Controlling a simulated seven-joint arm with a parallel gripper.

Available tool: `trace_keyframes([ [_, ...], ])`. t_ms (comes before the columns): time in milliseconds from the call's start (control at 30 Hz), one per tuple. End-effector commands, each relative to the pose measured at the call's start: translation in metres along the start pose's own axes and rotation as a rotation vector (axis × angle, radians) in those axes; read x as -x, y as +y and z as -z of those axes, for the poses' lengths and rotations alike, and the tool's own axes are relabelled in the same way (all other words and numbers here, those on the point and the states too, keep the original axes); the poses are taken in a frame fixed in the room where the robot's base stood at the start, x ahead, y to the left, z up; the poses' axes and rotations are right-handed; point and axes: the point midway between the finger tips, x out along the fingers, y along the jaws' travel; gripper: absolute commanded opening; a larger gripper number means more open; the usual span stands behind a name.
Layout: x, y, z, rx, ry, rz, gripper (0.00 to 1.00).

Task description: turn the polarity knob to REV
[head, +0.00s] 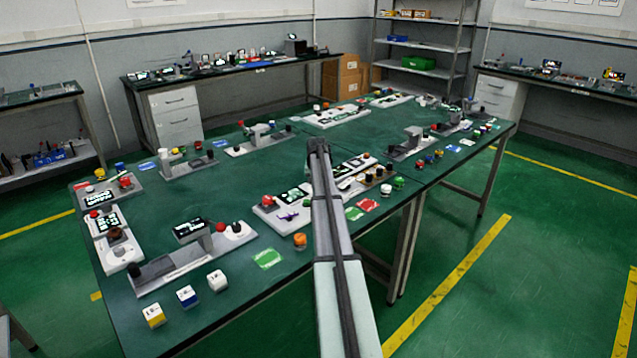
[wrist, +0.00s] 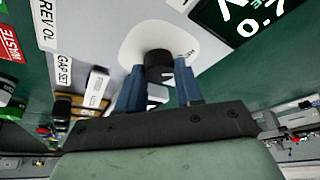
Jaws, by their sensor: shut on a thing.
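In the wrist view a round black knob (wrist: 158,64) sits on a white round dial plate (wrist: 138,40) on a light grey panel. My gripper (wrist: 158,82) has its two blue fingers on either side of the knob and is shut on it. Small print on the dial plate is too blurred and partly covered to read, so the knob's setting cannot be told. A label reading "REV" with more letters (wrist: 46,25) is at the panel's left part. In the head view my arm hides the knob and the fingertips.
A dark display (wrist: 245,18) with white characters is right of the knob. A "GAP SET" label (wrist: 64,70) and a white switch block (wrist: 95,88) are to the left. In the head view, panels with buttons cover the green table (head: 250,185); an orange knob (head: 300,240) stands near its front edge.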

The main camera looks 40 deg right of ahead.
Motion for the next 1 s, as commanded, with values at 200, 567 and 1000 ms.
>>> trace_keyframes([
  [200,0.0,0.0003,0.0004,0.052,0.001,0.021,0.05],
  [567,0.0,0.0002,0.0005,0.053,0.002,0.021,0.45],
  [1000,0.0013,0.0002,0.0001,0.052,0.001,0.021,0.61],
])
